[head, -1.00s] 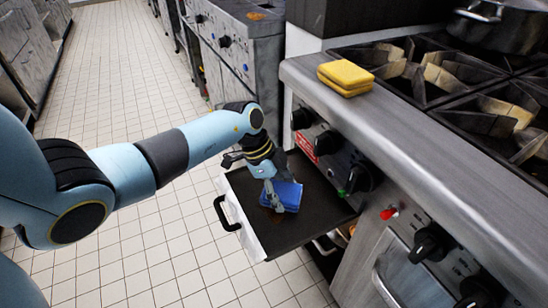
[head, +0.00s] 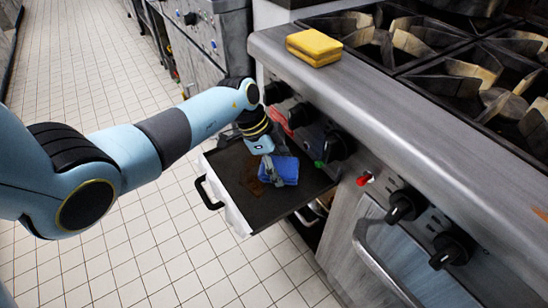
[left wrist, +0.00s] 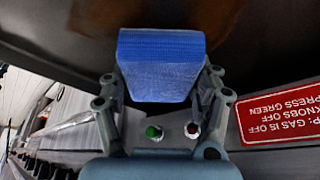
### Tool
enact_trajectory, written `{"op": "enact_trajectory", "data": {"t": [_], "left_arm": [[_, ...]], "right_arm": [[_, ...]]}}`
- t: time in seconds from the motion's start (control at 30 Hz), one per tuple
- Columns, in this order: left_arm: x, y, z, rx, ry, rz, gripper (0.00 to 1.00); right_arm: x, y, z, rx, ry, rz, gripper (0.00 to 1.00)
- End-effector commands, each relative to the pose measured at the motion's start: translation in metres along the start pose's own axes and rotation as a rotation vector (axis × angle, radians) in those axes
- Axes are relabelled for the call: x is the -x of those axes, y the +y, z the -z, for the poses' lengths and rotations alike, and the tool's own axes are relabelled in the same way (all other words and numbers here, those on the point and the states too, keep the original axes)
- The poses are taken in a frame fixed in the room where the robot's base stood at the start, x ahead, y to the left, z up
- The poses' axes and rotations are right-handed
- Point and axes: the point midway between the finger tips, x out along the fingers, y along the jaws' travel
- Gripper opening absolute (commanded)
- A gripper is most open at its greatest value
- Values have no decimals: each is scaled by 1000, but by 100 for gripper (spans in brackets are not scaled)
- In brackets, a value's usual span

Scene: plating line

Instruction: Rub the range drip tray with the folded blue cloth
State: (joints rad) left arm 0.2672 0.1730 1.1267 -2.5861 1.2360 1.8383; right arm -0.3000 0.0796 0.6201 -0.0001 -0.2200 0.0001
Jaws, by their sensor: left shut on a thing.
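The drip tray (head: 278,207) is a dark, shallow pan pulled out from under the range's knobs, with a white front and a black handle. A brown stain (head: 253,176) marks its bare surface. My left gripper (head: 274,170) is over the tray, shut on the folded blue cloth (head: 287,170). In the left wrist view the cloth (left wrist: 160,62) sits between the two fingers (left wrist: 165,82) with the dark tray (left wrist: 275,35) beyond it. The cloth appears to lie against the tray, right of the stain; the contact edge is hidden. My right gripper is not in view.
A yellow sponge (head: 314,46) lies on the range's steel ledge beside the burner grates (head: 450,75). A red sign (left wrist: 282,115) is on the front panel. The tiled floor at left is clear.

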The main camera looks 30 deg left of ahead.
Motion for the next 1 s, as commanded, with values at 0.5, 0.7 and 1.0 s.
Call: {"op": "enact_trajectory", "data": {"t": [0.5, 0.7, 1.0], "left_arm": [[8, 26, -19, 3, -5, -6, 38], [9, 34, -28, 2, -6, -5, 38], [18, 48, -41, 3, -7, -7, 38]], "right_arm": [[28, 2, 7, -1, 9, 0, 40], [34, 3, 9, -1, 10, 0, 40], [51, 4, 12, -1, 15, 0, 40]]}}
